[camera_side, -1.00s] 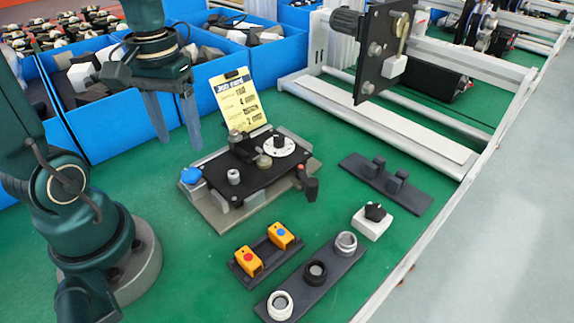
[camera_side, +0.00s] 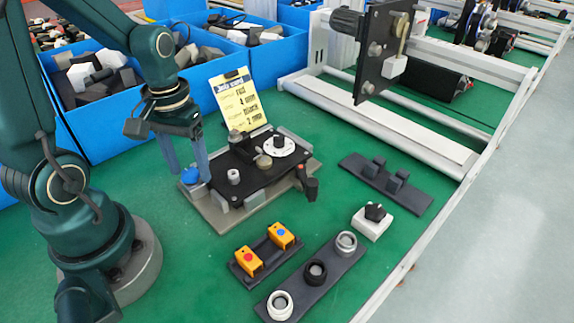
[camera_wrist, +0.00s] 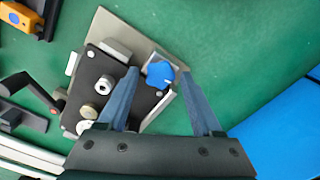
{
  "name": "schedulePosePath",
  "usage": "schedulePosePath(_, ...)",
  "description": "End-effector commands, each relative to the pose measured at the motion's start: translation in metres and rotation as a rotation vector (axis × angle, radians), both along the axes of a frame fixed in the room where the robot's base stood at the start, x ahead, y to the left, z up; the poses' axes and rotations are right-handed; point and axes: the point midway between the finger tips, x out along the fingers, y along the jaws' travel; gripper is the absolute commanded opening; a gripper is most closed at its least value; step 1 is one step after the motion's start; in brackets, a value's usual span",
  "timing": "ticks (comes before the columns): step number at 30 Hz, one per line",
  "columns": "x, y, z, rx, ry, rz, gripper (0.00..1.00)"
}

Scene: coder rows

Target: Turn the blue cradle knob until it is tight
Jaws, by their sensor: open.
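The blue knob (camera_side: 190,175) sits at the left corner of the cradle, a grey base plate (camera_side: 222,216) carrying a black plate (camera_side: 258,178). In the wrist view the blue knob (camera_wrist: 160,74) shows a lobed top, and it lies between and beyond my fingertips. My gripper (camera_side: 188,172) points down, with its two blue fingers apart and empty. In the wrist view my gripper (camera_wrist: 160,75) has a finger on either side of the knob's line, with clear space around the knob. I cannot tell the exact height of the fingertips above it.
A yellow job card (camera_side: 238,98) stands behind the cradle. Blue bins (camera_side: 110,125) line the back. In front are a holder with orange blocks (camera_side: 265,248), a dark strip with rings (camera_side: 316,272) and a white block with a black knob (camera_side: 372,220). Green table between them is bare.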

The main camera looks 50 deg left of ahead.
Motion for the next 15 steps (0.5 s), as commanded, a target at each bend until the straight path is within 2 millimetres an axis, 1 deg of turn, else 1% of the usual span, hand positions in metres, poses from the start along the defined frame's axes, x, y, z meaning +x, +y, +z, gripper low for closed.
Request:
schedulePosePath(3, 0.0000, 0.0000, 0.0001, 0.000, 0.000, 0.000, 0.67)
schedulePosePath(4, 0.0000, 0.0000, 0.0001, 0.000, 0.000, 0.000, 0.63)
schedulePosePath(5, 0.0000, 0.0000, 0.0002, 0.000, 0.000, 0.000, 0.51)
schedulePosePath(6, 0.0000, 0.0000, 0.0002, 0.000, 0.000, 0.000, 0.36)
schedulePosePath(9, 0.0000, 0.0000, 0.0002, 0.000, 0.000, 0.000, 0.00)
schedulePosePath(13, 0.0000, -0.0001, 0.0002, 0.000, 0.000, -0.010, 0.00)
schedulePosePath(15, 0.0000, -0.0001, 0.0002, 0.000, 0.000, -0.057, 0.00)
